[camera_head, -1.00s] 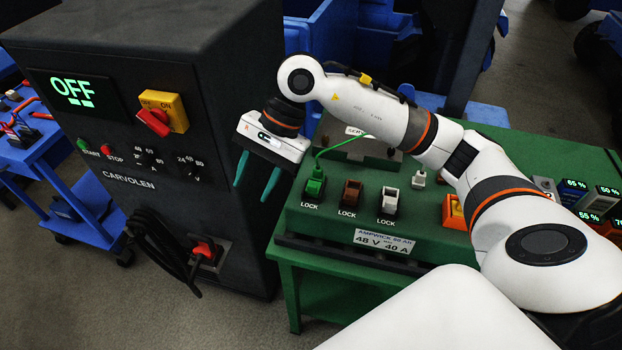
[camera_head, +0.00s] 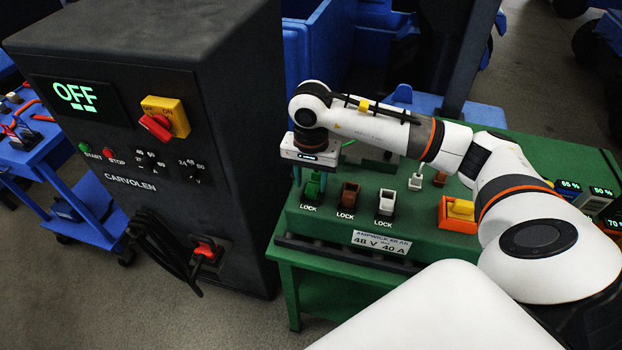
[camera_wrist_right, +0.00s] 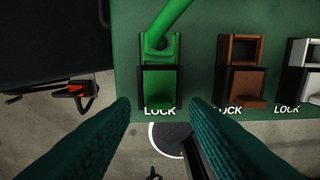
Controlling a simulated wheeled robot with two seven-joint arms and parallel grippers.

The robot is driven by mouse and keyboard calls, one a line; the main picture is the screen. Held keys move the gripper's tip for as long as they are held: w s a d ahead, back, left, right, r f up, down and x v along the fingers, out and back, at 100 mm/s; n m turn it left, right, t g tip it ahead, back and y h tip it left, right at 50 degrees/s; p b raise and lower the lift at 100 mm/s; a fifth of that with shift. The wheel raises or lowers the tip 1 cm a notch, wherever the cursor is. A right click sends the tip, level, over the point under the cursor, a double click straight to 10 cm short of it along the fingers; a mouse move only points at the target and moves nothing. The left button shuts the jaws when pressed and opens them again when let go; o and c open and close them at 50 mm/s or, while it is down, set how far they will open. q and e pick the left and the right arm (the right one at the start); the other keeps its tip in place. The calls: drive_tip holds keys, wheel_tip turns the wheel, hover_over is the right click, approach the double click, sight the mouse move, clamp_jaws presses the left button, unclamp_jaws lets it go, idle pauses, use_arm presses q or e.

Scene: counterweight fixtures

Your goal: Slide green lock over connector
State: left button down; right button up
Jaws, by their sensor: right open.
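The green lock (camera_head: 312,190) sits at the left end of the row on the green bench, above a LOCK label. In the right wrist view the green lock (camera_wrist_right: 162,88) shows in a dark frame, with the green connector (camera_wrist_right: 158,50) and its cable directly behind it. My right gripper (camera_wrist_right: 160,110) is open, its two green fingers spread either side of the LOCK label, in front of the lock and empty. In the head view my right gripper (camera_head: 308,172) hangs over the green lock and partly hides the connector. My left gripper is not in view.
A brown lock (camera_head: 347,196) and a white lock (camera_head: 386,203) stand to the right in the same row. The black charger cabinet (camera_head: 235,150), its display reading OFF, stands close on the left. An orange holder (camera_head: 458,226) sits further right on the bench.

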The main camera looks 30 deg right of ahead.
drive_tip(key=shift+f, duration=0.85)
drive_tip(key=shift+c, duration=0.5)
clamp_jaws()
drive_tip(key=shift+w+d+f+b, duration=0.2)
drive_tip(key=shift+w+d+b, duration=0.25)
drive_tip(key=shift+b, duration=0.55)
drive_tip(key=shift+w+d+r, duration=0.1)
drive_tip(key=shift+w+d, duration=0.05)
drive_tip(key=shift+d, duration=0.05)
drive_tip(key=shift+r, duration=0.2)
drive_tip(key=shift+o, duration=0.5)
unclamp_jaws()
drive_tip(key=shift+d+f, duration=0.1)
